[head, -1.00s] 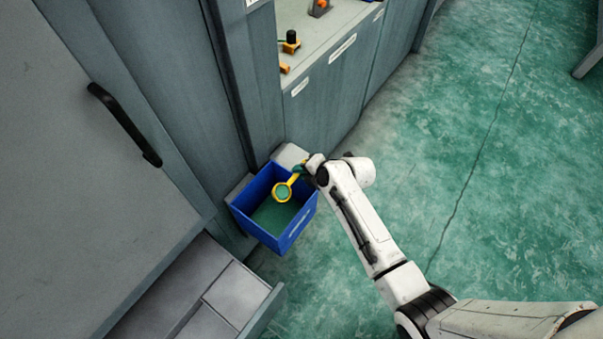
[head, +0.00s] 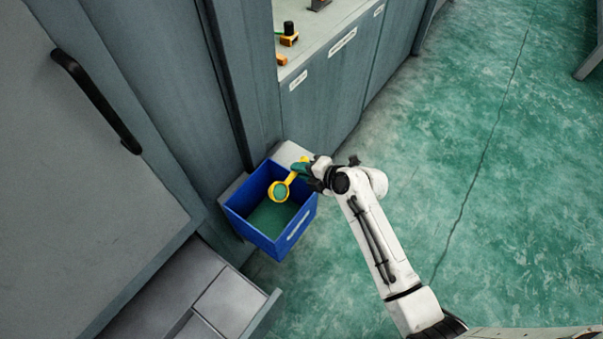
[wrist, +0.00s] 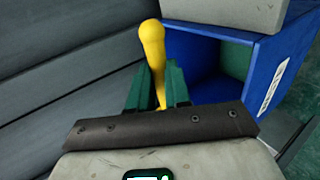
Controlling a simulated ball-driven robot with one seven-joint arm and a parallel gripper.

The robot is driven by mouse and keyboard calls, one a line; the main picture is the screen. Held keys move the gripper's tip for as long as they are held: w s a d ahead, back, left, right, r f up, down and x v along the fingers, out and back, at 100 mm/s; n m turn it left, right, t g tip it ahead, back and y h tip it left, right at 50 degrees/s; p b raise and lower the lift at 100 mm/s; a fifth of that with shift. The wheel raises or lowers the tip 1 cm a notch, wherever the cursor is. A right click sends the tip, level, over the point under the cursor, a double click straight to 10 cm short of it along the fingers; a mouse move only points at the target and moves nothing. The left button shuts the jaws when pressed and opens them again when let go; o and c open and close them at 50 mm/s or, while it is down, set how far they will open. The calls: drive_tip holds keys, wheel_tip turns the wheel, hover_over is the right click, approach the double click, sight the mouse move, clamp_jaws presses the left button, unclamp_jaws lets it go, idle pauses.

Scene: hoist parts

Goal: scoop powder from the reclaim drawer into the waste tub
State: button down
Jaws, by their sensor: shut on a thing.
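My gripper (head: 303,171) has green fingers, which also show in the wrist view (wrist: 156,90). They are shut on the handle of a yellow scoop (head: 280,191). The handle stands up between the fingers in the wrist view (wrist: 152,45). The scoop's round bowl is over the open blue waste tub (head: 295,232), near its upper right side. The bowl's inside looks green, like the tub's floor; I cannot tell whether it holds powder. The tub also shows in the wrist view (wrist: 290,72). An open grey drawer (head: 262,313) is at the lower left; no powder is discernible in it.
A grey cabinet door with a black handle (head: 97,103) is at the left. A pale block (head: 288,153) sits behind the tub. A counter (head: 318,40) with small orange and black parts is at the top. The green floor (head: 500,180) is clear at the right.

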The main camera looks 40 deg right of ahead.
drive_tip(key=shift+s+d+f+t+y+b, duration=0.1)
drive_tip(key=shift+f+t+y+b, duration=0.35)
drive_tip(key=shift+b, duration=1.95)
drive_tip(key=shift+w+a+f+t+h+b, duration=0.15)
drive_tip(key=shift+t+b, duration=0.6)
drive_tip(key=shift+b, duration=1.65)
drive_tip(key=shift+s+d+f+t+y+b, duration=0.25)
drive_tip(key=shift+t+b, duration=0.35)
drive_tip(key=shift+b, duration=1.8)
drive_tip(key=shift+a+t+b, duration=0.15)
drive_tip(key=shift+t+b, duration=0.25)
drive_tip(key=shift+b, duration=1.05)
drive_tip(key=shift+r, duration=0.1)
